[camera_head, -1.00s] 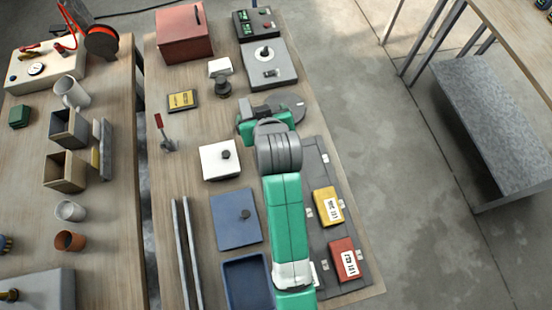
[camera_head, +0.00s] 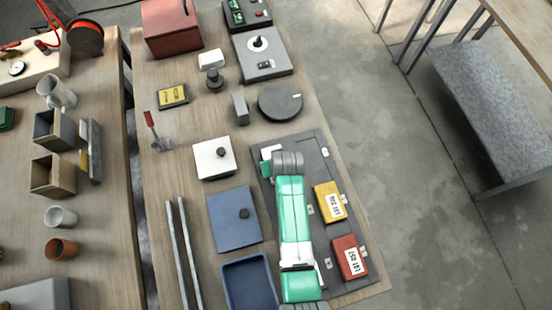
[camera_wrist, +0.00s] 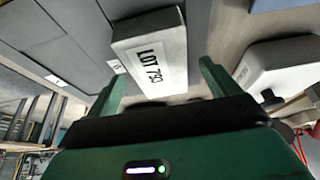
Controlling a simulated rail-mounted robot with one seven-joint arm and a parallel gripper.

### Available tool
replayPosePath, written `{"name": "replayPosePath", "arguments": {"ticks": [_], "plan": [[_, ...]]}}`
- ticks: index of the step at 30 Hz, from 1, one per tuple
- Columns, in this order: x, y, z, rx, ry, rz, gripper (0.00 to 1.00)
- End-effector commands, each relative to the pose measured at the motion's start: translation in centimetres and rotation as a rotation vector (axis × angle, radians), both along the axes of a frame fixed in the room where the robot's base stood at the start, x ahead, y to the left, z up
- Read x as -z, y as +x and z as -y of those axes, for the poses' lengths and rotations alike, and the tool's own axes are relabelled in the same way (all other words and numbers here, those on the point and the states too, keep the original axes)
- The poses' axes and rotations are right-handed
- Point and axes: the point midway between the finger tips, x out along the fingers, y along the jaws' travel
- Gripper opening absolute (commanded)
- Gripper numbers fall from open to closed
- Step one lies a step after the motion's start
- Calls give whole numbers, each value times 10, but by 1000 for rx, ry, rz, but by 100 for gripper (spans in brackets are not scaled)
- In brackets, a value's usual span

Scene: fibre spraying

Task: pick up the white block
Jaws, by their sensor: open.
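The white block (camera_wrist: 150,35), with a "LOT 793" label, lies at the dark grey board (camera_head: 318,160) in the wrist view. Only a small pale part of it (camera_head: 270,151) shows in the head view; my arm hides the rest. My gripper (camera_wrist: 163,85) is open and empty. Its two green fingers stand apart on either side of the block's near end in the wrist view. I cannot tell whether they touch it.
A yellow block (camera_head: 329,202) and a red block (camera_head: 349,258) lie on the same board. A white square plate with a black knob (camera_head: 207,165) is to the left and shows at right in the wrist view (camera_wrist: 280,65). A blue lid (camera_head: 230,228) and blue tray (camera_head: 238,295) lie nearby.

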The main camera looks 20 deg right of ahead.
Motion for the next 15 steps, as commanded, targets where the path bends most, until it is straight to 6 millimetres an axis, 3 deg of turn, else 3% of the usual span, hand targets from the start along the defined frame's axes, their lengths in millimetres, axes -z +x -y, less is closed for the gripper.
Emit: {"name": "replayPosePath", "arguments": {"ticks": [3,10,15], "plan": [[13,5,1,1,0,1,87],[15,6,1,0,-1,2,87],[15,6,1,0,-1,2,56]]}}
